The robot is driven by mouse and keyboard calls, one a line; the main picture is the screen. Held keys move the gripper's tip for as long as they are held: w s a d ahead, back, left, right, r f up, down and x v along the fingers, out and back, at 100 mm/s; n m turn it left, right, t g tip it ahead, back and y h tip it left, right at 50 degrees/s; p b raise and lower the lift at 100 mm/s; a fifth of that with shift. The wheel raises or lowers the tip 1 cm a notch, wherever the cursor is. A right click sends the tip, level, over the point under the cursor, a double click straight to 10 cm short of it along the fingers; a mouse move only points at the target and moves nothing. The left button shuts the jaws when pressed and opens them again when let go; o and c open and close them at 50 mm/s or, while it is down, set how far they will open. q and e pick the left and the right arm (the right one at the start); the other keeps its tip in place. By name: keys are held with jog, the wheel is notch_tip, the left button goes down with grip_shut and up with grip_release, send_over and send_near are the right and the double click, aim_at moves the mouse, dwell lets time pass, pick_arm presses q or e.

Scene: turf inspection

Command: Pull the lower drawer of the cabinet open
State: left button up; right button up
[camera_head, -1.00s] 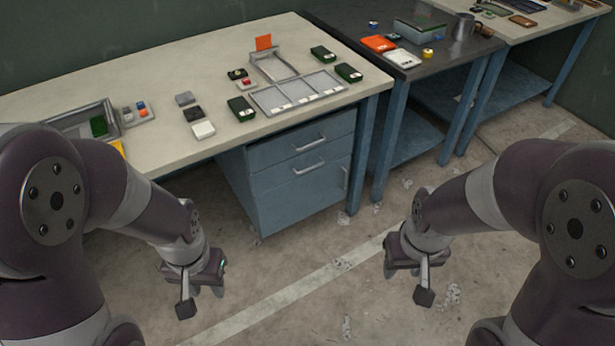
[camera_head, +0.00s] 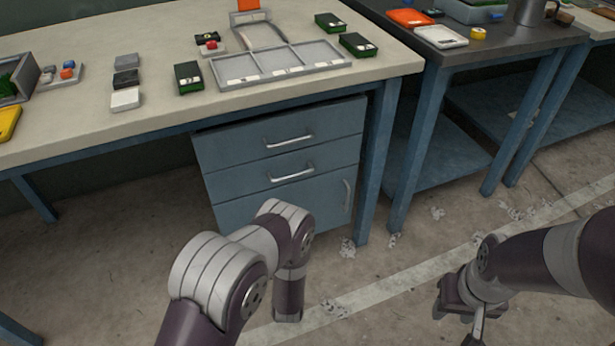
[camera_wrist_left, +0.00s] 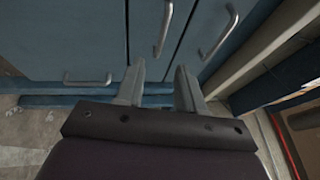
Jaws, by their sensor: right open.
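The blue-grey cabinet (camera_head: 225,180) stands under the workbench, with two drawers above a door. The lower drawer (camera_head: 235,185) is shut; its silver bar handle (camera_head: 292,173) is below the upper drawer's handle (camera_head: 290,138). In the left wrist view, which is turned sideways, the lower drawer's handle (camera_wrist_left: 164,30) lies between the upper drawer's handle (camera_wrist_left: 221,32) and the door handle (camera_wrist_left: 88,80). My left gripper (camera_wrist_left: 160,88) is open and empty, its fingers apart and clear of the lower handle. It is hidden in the head view. My right gripper (camera_head: 462,302) is open and away from the cabinet, over the floor.
The workbench (camera_head: 150,50) carries a divided tray (camera_head: 280,82), green boxes and small blocks. Its blue leg (camera_head: 374,165) stands just right of the cabinet. A dark table (camera_head: 465,62) is farther right. Floor before the cabinet is largely clear, with small litter.

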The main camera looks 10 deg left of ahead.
pick_arm(q)
notch_tip(320, 180, up, 2)
jog(key=b, duration=0.3)
send_over(293, 181)
jog(key=r+v, duration=0.1)
jog(key=v, duration=0.4)
jog(key=shift+s+d, duration=0.15)
jog(key=shift+d, duration=0.05)
grip_shut()
